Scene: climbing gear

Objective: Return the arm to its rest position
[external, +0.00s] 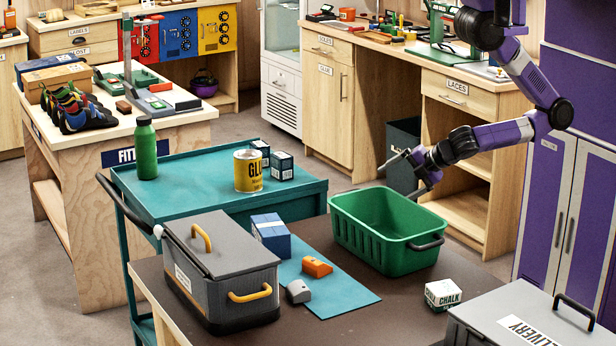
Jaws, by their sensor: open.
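My purple and black arm reaches in from the upper right in the external view. My gripper (400,181) is open, with its two fingers apart and nothing seen between them.
A grey lidded box (222,262), blue box (270,234), orange hold (317,267), grey hold (298,291) and chalk box (450,294) are on the table. A grey delivery case (530,318) is at front right. Behind stands a teal cart (205,180).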

